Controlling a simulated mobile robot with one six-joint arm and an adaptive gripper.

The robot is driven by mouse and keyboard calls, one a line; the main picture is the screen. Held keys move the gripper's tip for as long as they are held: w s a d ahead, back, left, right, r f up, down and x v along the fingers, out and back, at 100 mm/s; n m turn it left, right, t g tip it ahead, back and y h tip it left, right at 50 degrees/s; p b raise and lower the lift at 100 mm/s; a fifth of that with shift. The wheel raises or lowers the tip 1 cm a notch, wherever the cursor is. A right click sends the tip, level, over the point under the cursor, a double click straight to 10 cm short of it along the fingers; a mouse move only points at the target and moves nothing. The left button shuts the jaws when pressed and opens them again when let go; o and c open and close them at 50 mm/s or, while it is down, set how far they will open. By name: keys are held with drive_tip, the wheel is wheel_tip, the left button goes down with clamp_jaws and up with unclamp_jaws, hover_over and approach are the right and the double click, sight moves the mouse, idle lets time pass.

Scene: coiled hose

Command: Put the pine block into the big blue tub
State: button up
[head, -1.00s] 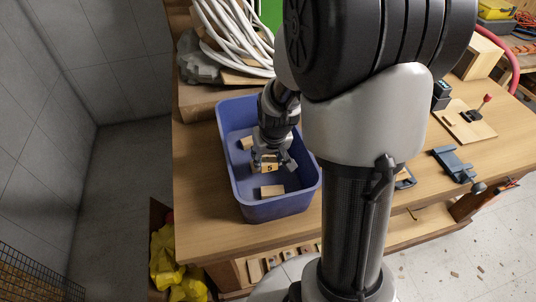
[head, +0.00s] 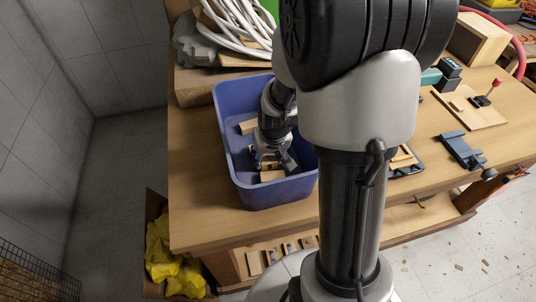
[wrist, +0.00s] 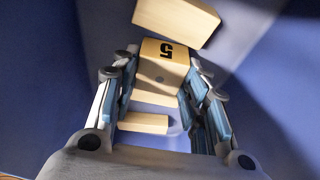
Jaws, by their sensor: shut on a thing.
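The big blue tub (head: 262,194) stands on the workbench. My gripper (head: 271,160) reaches down inside it, toward the near end. It is shut on a pale wooden block marked 5, the pine block (head: 267,165). In the wrist view the pine block (wrist: 163,62) sits between the two fingertips, its numbered face towards the camera. Another plain block (head: 272,176) lies on the tub floor close to the gripper. A further plain block (head: 247,127) lies farther back in the tub. My arm hides part of the tub's right side.
A coiled white hose (head: 240,30) lies behind the tub, beside a grey lump (head: 195,45). A blue-grey clamp-like tool (head: 461,150) and a board with a red-knobbed lever (head: 480,103) are at right. Bare bench top (head: 200,200) lies left of the tub.

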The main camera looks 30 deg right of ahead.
idle(0.3)
drive_tip(key=o, duration=1.2)
drive_tip(key=d+v, duration=0.1)
drive_tip(key=v, duration=1)
drive_tip(key=s+a+r+n, duration=0.1)
drive_tip(key=s+a+r, duration=0.3)
drive_tip(key=s+a, duration=0.2)
drive_tip(key=s+a+r+n+t, duration=0.1)
drive_tip(key=s+a+r, duration=0.4)
drive_tip(key=s, duration=0.5)
drive_tip(key=shift+a+n+y, duration=0.4)
drive_tip(key=shift+a+n, duration=0.1)
drive_tip(key=shift+a, duration=0.25)
